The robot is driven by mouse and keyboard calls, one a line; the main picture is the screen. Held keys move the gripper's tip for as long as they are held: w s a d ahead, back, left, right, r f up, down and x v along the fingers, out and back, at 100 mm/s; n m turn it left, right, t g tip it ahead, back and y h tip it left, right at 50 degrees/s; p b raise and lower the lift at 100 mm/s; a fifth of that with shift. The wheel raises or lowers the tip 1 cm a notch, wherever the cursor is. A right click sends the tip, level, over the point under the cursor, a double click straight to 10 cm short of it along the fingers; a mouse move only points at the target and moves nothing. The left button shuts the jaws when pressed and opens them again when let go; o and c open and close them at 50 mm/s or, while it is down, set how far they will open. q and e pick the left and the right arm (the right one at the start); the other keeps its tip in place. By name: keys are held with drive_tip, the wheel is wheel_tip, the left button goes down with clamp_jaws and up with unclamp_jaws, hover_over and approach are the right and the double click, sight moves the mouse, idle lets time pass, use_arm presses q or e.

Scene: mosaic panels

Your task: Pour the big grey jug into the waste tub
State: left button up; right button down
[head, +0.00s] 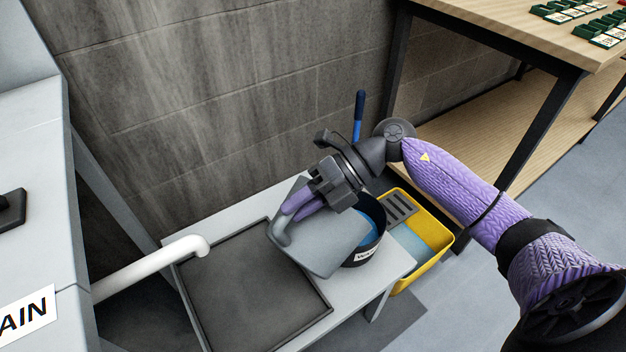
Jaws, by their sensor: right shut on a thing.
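The big grey jug (325,245) is in my right gripper (302,203), whose purple fingers are shut at its handle side. The jug looks tilted and sits between the dark tray and the waste tub, overlapping the tub's left side in the picture. The waste tub (366,256) is a dark round tub with a partly hidden white label. Blue shows inside it. The jug and gripper hide much of its rim and mouth. I cannot tell whether the jug touches the tub or whether anything flows. My left gripper is out of view.
A dark shallow tray (250,290) lies on the low light bench (398,262). A white pipe (150,270) reaches over it from the left. A yellow mop bucket (436,258) with water stands right of the bench. A wooden table (490,30) is at upper right.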

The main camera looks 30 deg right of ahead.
drive_tip(key=s+a+f+n+h+b, duration=0.1)
drive_tip(key=a+f+h+b, duration=0.2)
drive_tip(key=f, duration=0.4)
drive_tip(key=s+a+f+n+t+h+b, duration=0.1)
drive_tip(key=s+a+f+h+b, duration=0.1)
drive_tip(key=a+f, duration=0.4)
drive_tip(key=s+a+f+t+h+b, duration=0.1)
drive_tip(key=a+f+h+b, duration=0.3)
drive_tip(key=f, duration=0.6)
drive_tip(key=shift+s+a+n+h+b, duration=0.1)
drive_tip(key=shift+a+n+h+b, duration=0.1)
drive_tip(key=shift+a+h, duration=0.35)
drive_tip(key=shift+s+a+n+h+b, duration=0.1)
drive_tip(key=shift+a+n+h+b, duration=0.1)
drive_tip(key=shift+h, duration=0.55)
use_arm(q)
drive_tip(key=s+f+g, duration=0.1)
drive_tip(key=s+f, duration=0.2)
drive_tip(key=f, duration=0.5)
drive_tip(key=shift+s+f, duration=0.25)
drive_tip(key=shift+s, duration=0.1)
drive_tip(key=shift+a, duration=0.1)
use_arm(e)
drive_tip(key=shift+r, duration=0.1)
